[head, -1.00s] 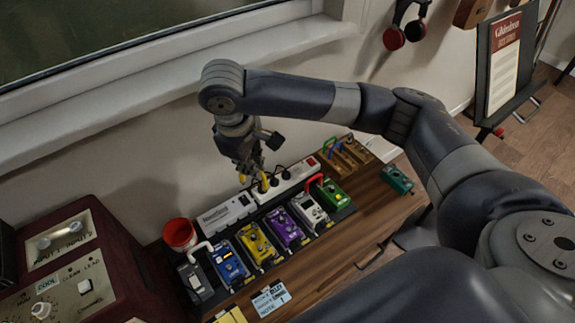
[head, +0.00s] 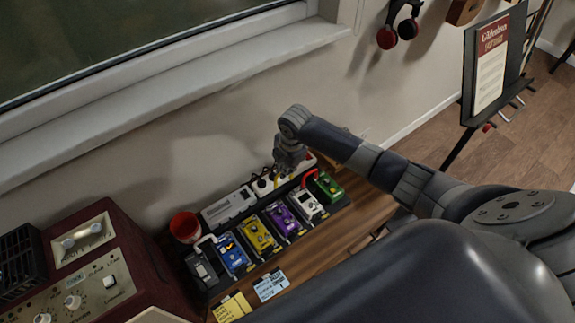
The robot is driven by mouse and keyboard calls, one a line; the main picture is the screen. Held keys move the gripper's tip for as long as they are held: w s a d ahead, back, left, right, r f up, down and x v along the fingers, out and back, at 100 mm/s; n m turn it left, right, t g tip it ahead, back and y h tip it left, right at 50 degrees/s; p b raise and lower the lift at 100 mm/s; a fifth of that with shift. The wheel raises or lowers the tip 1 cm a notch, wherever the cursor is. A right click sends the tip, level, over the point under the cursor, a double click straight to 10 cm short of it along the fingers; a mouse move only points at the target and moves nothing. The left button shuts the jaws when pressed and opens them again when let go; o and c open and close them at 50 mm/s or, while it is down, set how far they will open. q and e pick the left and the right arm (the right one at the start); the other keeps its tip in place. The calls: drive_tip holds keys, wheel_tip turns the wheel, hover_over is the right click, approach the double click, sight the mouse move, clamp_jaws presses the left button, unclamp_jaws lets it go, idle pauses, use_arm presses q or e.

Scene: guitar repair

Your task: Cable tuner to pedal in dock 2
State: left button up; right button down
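A row of pedals sits on a dark board: dark grey (head: 202,272), blue (head: 232,257), yellow (head: 260,236), purple (head: 284,220), white (head: 308,205) and green (head: 328,188). I cannot read which is the tuner or the dock numbers. A white cable (head: 203,241) arches between the grey and blue pedals. A red cable (head: 309,176) arches by the white and green pedals. My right gripper (head: 289,170) points down behind the purple and white pedals, with a yellow cable (head: 286,184) at its fingers. It appears shut on this cable; its fingertips are partly hidden. My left gripper is not in view.
A white power strip (head: 230,206) runs behind the pedals. A red cup (head: 185,228) stands at the left, near a dark red amplifier (head: 130,262). Note cards (head: 270,285) lie in front. My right arm covers the bench's right end.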

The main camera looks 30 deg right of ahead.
wheel_tip(320, 180, down, 7)
drive_tip(key=b, duration=0.6)
drive_tip(key=shift+d, duration=0.25)
drive_tip(key=shift+s, duration=0.1)
idle(0.4)
drive_tip(key=shift+s+d+p, duration=0.1)
drive_tip(key=shift+d+p, duration=0.1)
drive_tip(key=shift+p, duration=0.2)
idle(0.8)
drive_tip(key=shift+f+b, duration=0.4)
drive_tip(key=shift+f, duration=0.75)
idle(0.6)
drive_tip(key=c, duration=1.6)
unclamp_jaws()
drive_tip(key=shift+c, duration=0.2)
